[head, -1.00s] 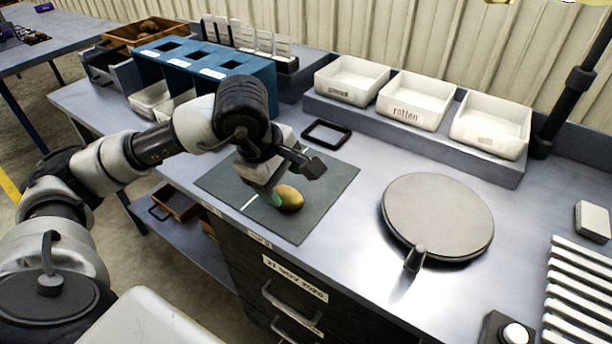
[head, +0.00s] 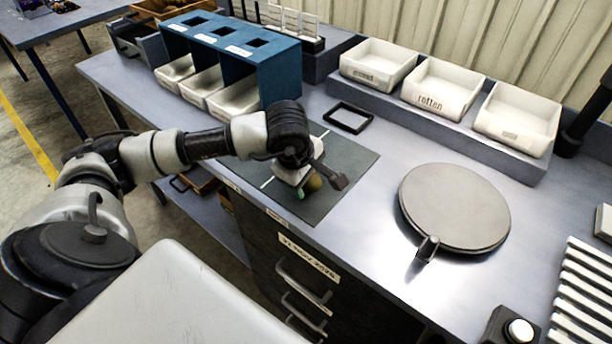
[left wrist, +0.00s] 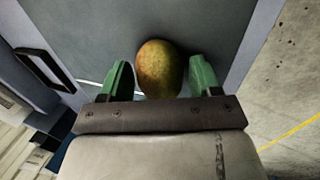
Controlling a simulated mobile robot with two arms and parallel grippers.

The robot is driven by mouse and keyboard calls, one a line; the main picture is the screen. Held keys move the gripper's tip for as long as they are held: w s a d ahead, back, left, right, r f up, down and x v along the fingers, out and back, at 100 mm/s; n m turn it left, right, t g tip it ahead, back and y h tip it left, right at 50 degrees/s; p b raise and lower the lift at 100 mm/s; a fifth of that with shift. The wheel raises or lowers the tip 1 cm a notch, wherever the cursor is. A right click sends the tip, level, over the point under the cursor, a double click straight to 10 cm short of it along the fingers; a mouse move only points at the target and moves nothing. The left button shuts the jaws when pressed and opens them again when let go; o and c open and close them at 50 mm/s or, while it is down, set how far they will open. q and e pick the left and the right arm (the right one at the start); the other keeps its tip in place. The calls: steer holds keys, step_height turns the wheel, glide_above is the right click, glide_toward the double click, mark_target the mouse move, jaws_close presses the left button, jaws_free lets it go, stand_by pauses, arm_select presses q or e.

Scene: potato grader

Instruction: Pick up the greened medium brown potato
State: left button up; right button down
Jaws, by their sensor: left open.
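The potato (left wrist: 159,68) is brown with a greenish tint and lies on the dark grey mat (left wrist: 110,35). In the head view the potato (head: 313,184) is partly hidden by my left gripper (head: 308,188), which is just above the mat. In the left wrist view my left gripper (left wrist: 162,80) is open, with one green fingertip on each side of the potato and gaps between. I cannot tell the exact height of the fingertips. My right gripper is not in view.
A black square frame (head: 348,117) lies behind the mat. White bins (head: 442,88), one labelled "rotten", stand on a ledge at the back. A blue rack (head: 285,75) stands behind my left arm. A round grey plate (head: 455,208) is to the right.

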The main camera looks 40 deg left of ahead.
arm_select(q)
steer(key=c, duration=0.7)
